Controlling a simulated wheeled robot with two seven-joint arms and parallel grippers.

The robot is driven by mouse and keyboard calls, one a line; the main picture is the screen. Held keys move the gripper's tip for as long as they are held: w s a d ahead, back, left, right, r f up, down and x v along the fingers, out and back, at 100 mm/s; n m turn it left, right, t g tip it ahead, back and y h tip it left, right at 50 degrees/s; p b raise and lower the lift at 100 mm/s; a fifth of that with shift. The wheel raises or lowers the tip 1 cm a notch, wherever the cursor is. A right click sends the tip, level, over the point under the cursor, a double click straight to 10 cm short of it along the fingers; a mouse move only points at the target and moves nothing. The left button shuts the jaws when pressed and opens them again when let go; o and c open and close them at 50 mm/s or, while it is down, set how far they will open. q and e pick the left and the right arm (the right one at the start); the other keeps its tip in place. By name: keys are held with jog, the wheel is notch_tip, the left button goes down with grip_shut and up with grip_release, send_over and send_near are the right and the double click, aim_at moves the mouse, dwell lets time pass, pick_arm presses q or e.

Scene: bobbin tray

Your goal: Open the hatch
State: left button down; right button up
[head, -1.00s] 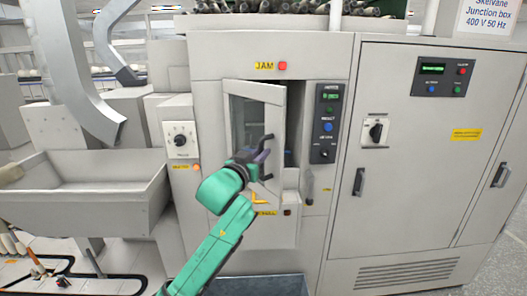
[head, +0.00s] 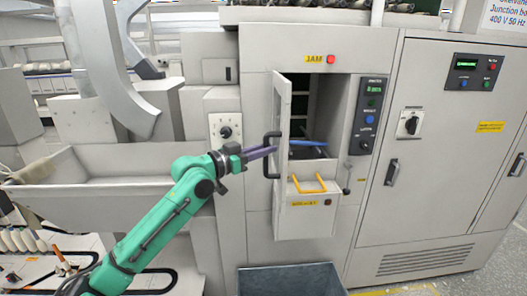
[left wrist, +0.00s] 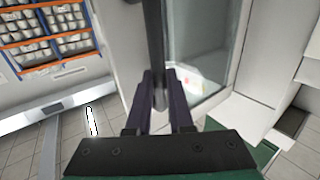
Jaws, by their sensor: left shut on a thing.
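The hatch (head: 283,118) is a light grey door with a window, on the front of the grey machine. It stands swung wide open to the left, seen nearly edge-on, and the opening (head: 313,120) behind it shows a dark inside with a blue part. Its black bar handle (head: 267,166) is on the door's free side. My left gripper (head: 272,149) is shut on the handle. In the left wrist view the dark fingers (left wrist: 160,105) close around the handle bar (left wrist: 154,45), with the hatch window beside it. My right gripper is not in view.
A grey trough (head: 110,195) lies at left, and a blue-grey crate (head: 290,281) stands on the floor below.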

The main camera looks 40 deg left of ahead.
pick_arm(q)
jog(key=shift+s+a+r, duration=0.1)
jog(key=shift+a+r, duration=0.1)
jog(key=shift+d, duration=0.1)
jog(key=c, duration=0.8)
grip_release()
jog(key=shift+w+f, duration=0.2)
jog(key=shift+w, duration=0.1)
jog(key=s+a+b, duration=0.2)
jog(key=s+b, duration=0.4)
jog(key=s, duration=0.8)
jog(key=shift+s+a, duration=0.2)
jog(key=shift+a, duration=0.05)
